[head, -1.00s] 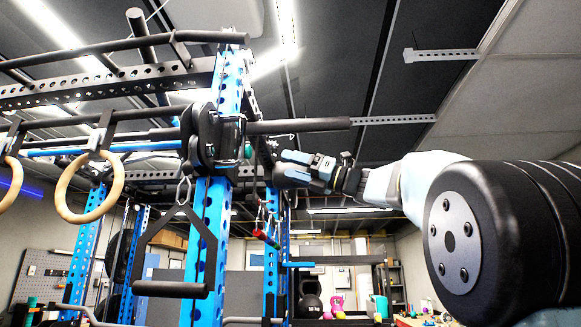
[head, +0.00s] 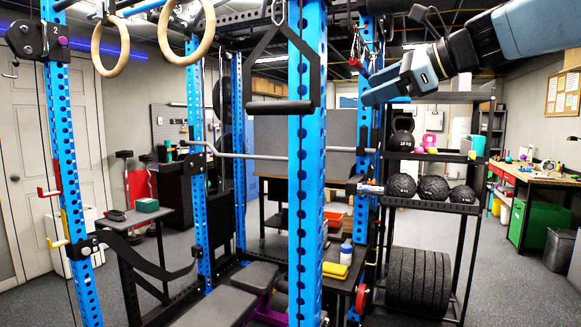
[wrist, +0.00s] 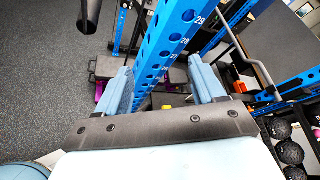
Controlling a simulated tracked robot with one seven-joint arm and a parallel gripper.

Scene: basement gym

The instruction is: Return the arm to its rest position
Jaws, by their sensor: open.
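My gripper (head: 385,88) is in the upper right of the head view, at the end of my arm reaching in from the right. Its blue fingers point left, to the right of a near blue rack upright (head: 308,190). In the wrist view my gripper (wrist: 160,72) shows two spread fingers with nothing held. A blue upright with holes and numbers (wrist: 160,50) shows in the gap between them; I cannot tell how far beyond the fingertips it is.
A black shelf rack (head: 440,155) holds several balls (head: 434,188) and a kettlebell (head: 403,135). Gym rings (head: 187,35) and a triangular handle (head: 283,106) hang at left and centre. A bench (head: 215,305) stands inside the rack. A workbench (head: 540,178) is far right, with open floor before it.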

